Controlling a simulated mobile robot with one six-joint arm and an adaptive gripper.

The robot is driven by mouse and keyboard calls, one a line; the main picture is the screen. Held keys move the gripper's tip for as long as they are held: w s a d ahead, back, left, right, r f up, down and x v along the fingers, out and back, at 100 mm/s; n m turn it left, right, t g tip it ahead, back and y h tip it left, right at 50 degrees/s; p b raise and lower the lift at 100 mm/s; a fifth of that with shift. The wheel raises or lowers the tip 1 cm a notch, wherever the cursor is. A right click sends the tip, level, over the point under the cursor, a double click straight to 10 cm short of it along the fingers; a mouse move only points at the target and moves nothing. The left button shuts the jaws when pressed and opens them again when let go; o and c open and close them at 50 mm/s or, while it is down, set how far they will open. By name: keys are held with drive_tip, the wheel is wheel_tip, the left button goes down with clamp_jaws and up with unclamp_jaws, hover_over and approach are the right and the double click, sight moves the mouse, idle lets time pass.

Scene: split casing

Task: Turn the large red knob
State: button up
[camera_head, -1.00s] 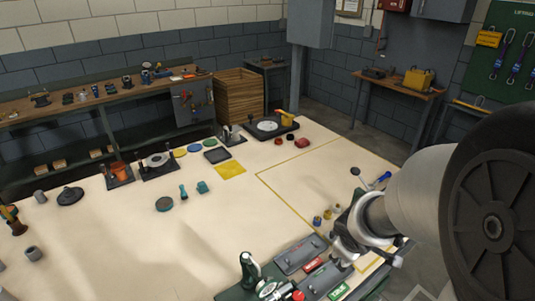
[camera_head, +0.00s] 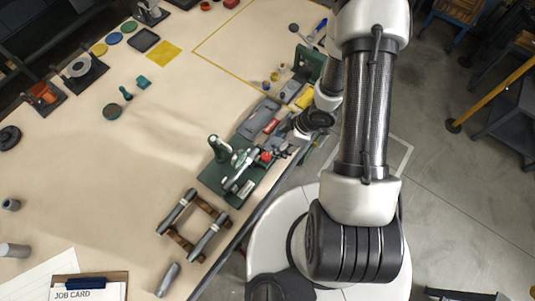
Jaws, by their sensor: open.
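A red knob (camera_head: 265,156) sits on a green-based bench device (camera_head: 212,176) near the table's front edge. It looks small in this view, and part of the device beside it is hard to make out. My gripper (camera_head: 297,133) is at the end of the arm, just up and right of the knob, over the table's front edge. It is open and appears empty. Its fingertips are small and partly lost against the grey parts behind. I cannot tell whether it touches anything.
A grey casing part with a red label (camera_head: 271,126) lies above the knob. Small yellow and blue pieces (camera_head: 276,76) stand behind it. Two grey shafts on a wooden stand (camera_head: 192,223) lie in front. The middle of the table (camera_head: 170,130) is clear.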

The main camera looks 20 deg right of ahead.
sight(266, 156)
drive_tip(key=b+x, duration=0.2)
drive_tip(key=x, duration=1)
drive_tip(key=shift+w+f+b, duration=0.1)
drive_tip(key=shift+f+b, duration=0.15)
drive_tip(key=shift+b, duration=0.1)
drive_tip(key=shift+c, duration=0.5)
drive_tip(key=c, duration=1)
